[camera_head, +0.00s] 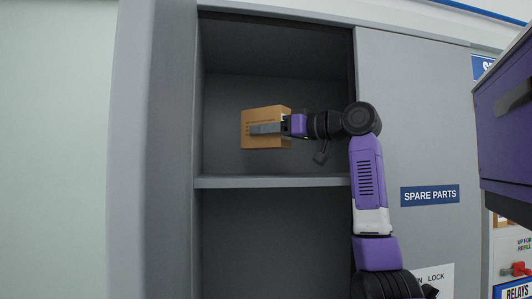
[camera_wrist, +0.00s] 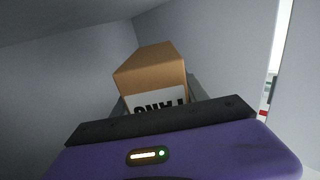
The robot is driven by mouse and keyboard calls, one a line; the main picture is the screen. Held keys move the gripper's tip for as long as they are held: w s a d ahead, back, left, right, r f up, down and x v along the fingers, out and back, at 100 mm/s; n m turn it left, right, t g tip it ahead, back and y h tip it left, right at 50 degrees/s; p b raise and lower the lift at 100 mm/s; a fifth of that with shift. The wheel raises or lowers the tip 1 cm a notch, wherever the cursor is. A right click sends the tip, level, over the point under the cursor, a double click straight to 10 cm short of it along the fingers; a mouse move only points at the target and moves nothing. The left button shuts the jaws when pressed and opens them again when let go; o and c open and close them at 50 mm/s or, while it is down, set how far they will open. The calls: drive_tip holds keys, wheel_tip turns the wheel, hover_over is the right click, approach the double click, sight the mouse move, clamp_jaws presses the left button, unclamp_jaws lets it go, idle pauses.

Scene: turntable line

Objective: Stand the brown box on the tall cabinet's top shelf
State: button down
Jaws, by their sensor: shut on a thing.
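The brown box (camera_head: 263,115) is inside the upper compartment of the grey tall cabinet (camera_head: 155,150), above the shelf board (camera_head: 272,182). My gripper (camera_head: 268,129) reaches in from the right and is shut on the box, with a finger across its near face. In the head view the bottom of the box appears above the shelf's front edge; I cannot tell whether it touches the shelf. In the wrist view the box (camera_wrist: 152,75) sits beyond the purple gripper body, with a white label with black letters partly hidden by it.
A sliding door marked SPARE PARTS (camera_head: 430,195) covers the cabinet's right side. The open compartment has free room left of the box. A lower compartment (camera_head: 270,240) is open and looks empty. A purple body (camera_head: 505,120) hangs at the right edge.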

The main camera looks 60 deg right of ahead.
drive_tip(key=shift+w+d+r, duration=0.1)
drive_tip(key=shift+w+d, duration=0.45)
wheel_tip(320, 180, down, 2)
drive_tip(key=shift+s+f+p, duration=0.1)
drive_tip(key=shift+f+p, duration=0.05)
drive_tip(key=shift+p, duration=0.15)
drive_tip(key=shift+f+p, duration=0.45)
drive_tip(key=shift+f, duration=2)
drive_tip(key=shift+f, duration=0.15)
drive_tip(key=c, duration=0.6)
unclamp_jaws()
